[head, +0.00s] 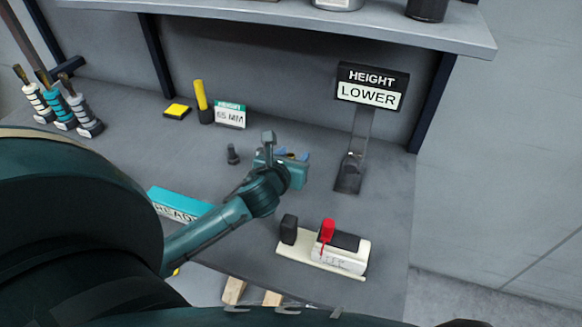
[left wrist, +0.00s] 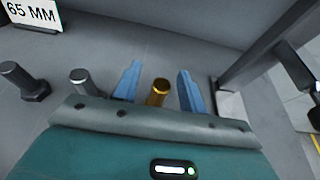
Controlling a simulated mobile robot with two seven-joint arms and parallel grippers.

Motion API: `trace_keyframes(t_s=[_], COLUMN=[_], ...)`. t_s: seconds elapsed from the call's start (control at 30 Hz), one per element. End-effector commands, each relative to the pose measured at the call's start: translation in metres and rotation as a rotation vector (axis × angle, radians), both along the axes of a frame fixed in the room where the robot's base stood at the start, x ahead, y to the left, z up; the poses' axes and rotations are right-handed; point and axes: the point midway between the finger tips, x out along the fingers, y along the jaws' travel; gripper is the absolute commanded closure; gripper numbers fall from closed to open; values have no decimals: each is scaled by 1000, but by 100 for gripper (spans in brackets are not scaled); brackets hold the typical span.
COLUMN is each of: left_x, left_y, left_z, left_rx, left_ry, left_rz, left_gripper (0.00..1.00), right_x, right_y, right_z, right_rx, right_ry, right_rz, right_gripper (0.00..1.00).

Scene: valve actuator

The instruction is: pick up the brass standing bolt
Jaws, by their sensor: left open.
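The brass standing bolt (left wrist: 159,92) stands upright in the left wrist view, with its lower part hidden behind the gripper body. My left gripper (left wrist: 158,72) is open, with one blue finger on each side of the bolt and a gap to both. In the head view my left gripper (head: 284,160) is over the middle of the bench and hides the brass bolt. A silver bolt (left wrist: 83,80) stands left of the fingers, and a dark bolt (left wrist: 22,82) stands further left. The dark bolt also shows in the head view (head: 233,155). My right gripper is not in view.
A "HEIGHT LOWER" sign (head: 371,87) on a post stands to the right. A cream box with a red lever (head: 327,231) sits nearer the front. A "65 MM" card (head: 230,115) and yellow post (head: 201,95) are behind. A shelf (head: 300,22) overhangs the back.

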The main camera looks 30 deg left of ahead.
Motion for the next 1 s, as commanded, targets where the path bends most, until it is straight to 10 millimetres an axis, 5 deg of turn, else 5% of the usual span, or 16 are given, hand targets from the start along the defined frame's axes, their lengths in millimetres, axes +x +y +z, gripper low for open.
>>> trace_keyframes(t_s=[0.33, 0.83, 1.0], left_x=[8, 8, 8], left_y=[2, 2, 2], left_z=[-3, -3, -3], left_rx=[0, 0, 0], left_ry=[0, 0, -1], left_rz=[-1, -1, -1], left_gripper=[58, 99, 100], right_x=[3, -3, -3], right_y=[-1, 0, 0], right_z=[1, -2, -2], right_rx=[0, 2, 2], right_ry=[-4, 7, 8], right_rz=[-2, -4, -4], right_gripper=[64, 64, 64])
